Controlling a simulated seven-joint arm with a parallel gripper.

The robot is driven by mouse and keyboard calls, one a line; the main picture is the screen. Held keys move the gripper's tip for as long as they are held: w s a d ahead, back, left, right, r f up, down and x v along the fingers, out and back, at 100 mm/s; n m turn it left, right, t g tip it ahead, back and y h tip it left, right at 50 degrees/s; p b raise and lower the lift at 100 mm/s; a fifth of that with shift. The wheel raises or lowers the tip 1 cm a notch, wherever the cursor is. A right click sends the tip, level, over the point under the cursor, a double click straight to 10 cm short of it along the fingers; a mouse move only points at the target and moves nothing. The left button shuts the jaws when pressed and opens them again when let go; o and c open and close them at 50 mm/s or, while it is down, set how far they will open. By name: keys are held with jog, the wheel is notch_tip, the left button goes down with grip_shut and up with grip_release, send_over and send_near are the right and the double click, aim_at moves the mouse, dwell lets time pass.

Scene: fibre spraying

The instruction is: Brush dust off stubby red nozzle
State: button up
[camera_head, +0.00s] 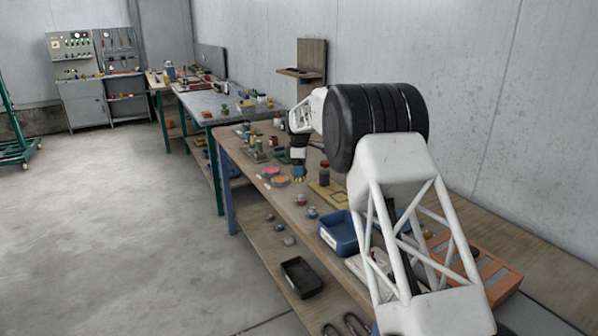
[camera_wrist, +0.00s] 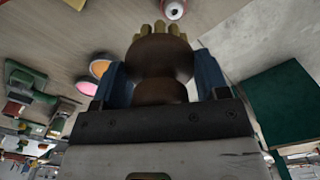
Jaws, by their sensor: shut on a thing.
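My gripper (camera_head: 298,158) is shut on a brush with a rounded brown handle (camera_wrist: 160,60) and short yellow bristles (camera_wrist: 163,30). Its blue fingers grip both sides of the handle, and the bristles point away from the gripper. In the head view, the bristles (camera_head: 298,177) hang down just above the bench. A small round red piece with a pale rim (camera_wrist: 173,8) lies beyond the bristles in the wrist view, apart from them. It may be the stubby nozzle. A small red and grey piece (camera_head: 301,199) is near the bench's front edge. Dust is too small to tell.
Pink (camera_head: 270,171) and orange (camera_head: 281,181) discs lie close to the brush. A dark red bottle (camera_head: 325,173) stands to the right. A blue bin (camera_head: 338,236) and an orange tray (camera_head: 478,272) are nearer. A dark tray (camera_head: 301,277) rests on the lower shelf.

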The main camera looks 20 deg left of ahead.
jog(key=shift+r, duration=0.1)
jog(key=shift+r, duration=1.4)
jog(key=s+d+f+m, duration=0.1)
jog(key=s+d+f, duration=0.1)
jog(key=s+f, duration=0.5)
jog(key=shift+s+d+f, duration=0.2)
jog(key=shift+s, duration=0.7)
jog(key=shift+w, duration=0.15)
jog(key=shift+w+a+f, duration=0.25)
jog(key=shift+w+a, duration=0.95)
jog(key=shift+w, duration=1.1)
jog(key=shift+w+a+f, duration=0.2)
jog(key=shift+w+a, duration=0.95)
jog(key=shift+w, duration=1.2)
jog(key=shift+w+a+f, duration=0.25)
jog(key=shift+w+a, duration=0.95)
jog(key=shift+w, duration=1.1)
